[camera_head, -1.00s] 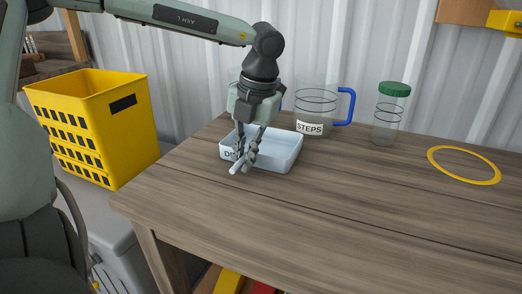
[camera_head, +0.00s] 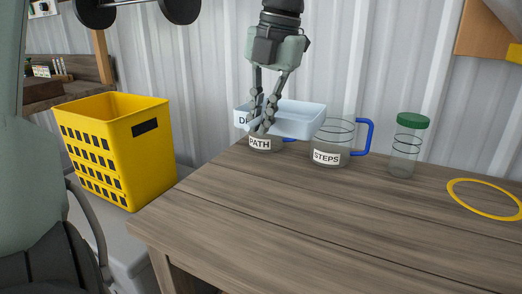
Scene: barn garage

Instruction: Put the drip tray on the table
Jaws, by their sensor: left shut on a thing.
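The drip tray (camera_head: 298,122) is a shallow pale blue-white tray with a partly covered label on its front. My left gripper (camera_head: 264,122) comes down from above and is shut on the tray's front wall. The tray is held up off the wooden table (camera_head: 290,225), above its back left part. It hides the upper part of a clear container labelled PATH (camera_head: 262,146). I cannot tell whether the tray touches that container. My right gripper is not in view.
A clear jug labelled STEPS with a blue handle (camera_head: 365,137) stands right of the tray. Beyond it are a green-lidded jar (camera_head: 404,155) and a yellow ring (camera_head: 457,197). A yellow crate (camera_head: 155,160) stands left of the table. The table's front and middle are clear.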

